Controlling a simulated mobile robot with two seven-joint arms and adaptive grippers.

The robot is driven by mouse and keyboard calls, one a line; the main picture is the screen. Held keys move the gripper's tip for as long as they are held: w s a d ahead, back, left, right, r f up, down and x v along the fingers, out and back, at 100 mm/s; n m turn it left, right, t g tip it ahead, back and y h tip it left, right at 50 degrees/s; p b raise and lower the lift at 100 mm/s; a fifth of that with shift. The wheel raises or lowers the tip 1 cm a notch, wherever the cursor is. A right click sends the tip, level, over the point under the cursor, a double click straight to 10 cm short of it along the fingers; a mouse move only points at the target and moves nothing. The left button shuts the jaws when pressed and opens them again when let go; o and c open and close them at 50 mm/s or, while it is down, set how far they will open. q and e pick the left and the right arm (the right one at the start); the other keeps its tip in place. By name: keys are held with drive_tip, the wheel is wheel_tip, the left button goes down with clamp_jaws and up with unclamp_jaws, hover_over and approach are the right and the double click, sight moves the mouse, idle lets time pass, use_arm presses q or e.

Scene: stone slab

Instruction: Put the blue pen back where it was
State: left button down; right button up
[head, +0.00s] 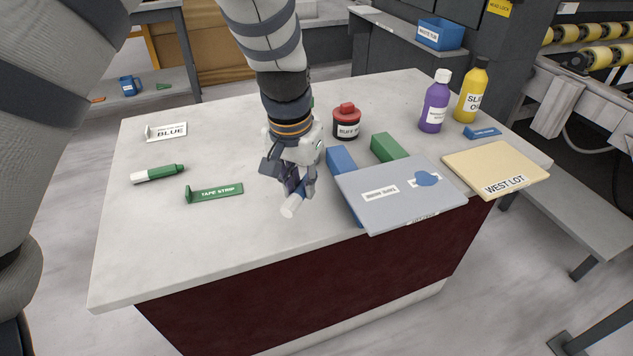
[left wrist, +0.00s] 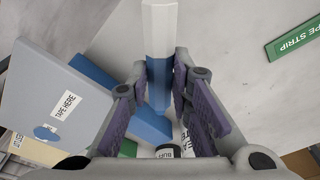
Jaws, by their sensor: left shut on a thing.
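The blue pen (head: 294,202), with a white end and a blue body, is held in my left gripper (head: 296,187) over the slab's front part, near the grey board. In the left wrist view the pen (left wrist: 160,35) stands between the two purple-padded fingers (left wrist: 160,78), its white end pointing away. My left gripper is shut on its blue part. A white holder marked BLUE (head: 168,132) sits at the slab's back left, with no pen visible on it. A green pen with a white end (head: 157,173) lies in front of it. My right gripper is not in view.
A green TAPE STRIP sign (head: 214,192) is left of the gripper. The grey board (head: 395,208) rests over blue (head: 341,160) and green (head: 388,147) blocks. A red-black jar (head: 346,122), purple bottle (head: 435,105) and yellow bottle (head: 472,92) stand behind. The left front slab is clear.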

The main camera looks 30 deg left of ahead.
sight(297, 198)
use_arm(q)
drive_tip(key=shift+w+a+f, duration=0.25)
drive_tip(key=shift+a+f, duration=0.1)
drive_tip(key=shift+f, duration=0.2)
drive_tip(key=shift+w+a+f, duration=0.2)
drive_tip(key=shift+a+f, duration=0.1)
drive_tip(key=shift+f, duration=0.25)
drive_tip(key=shift+w+a+f+b, duration=0.15)
drive_tip(key=shift+f+b, duration=0.05)
drive_tip(key=shift+f, duration=0.75)
drive_tip(key=shift+w+a+f+b, duration=0.1)
drive_tip(key=shift+a+f+b, duration=0.05)
drive_tip(key=shift+f, duration=0.75)
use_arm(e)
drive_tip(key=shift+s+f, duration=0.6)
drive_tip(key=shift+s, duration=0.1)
use_arm(q)
drive_tip(key=shift+f, duration=0.15)
drive_tip(key=c, duration=1.5)
unclamp_jaws()
drive_tip(key=shift+o, duration=0.2)
wheel_tip(297, 198, up, 12)
drive_tip(key=s+p, duration=0.1)
drive_tip(key=s, duration=0.1)
drive_tip(key=shift+p, duration=0.35)
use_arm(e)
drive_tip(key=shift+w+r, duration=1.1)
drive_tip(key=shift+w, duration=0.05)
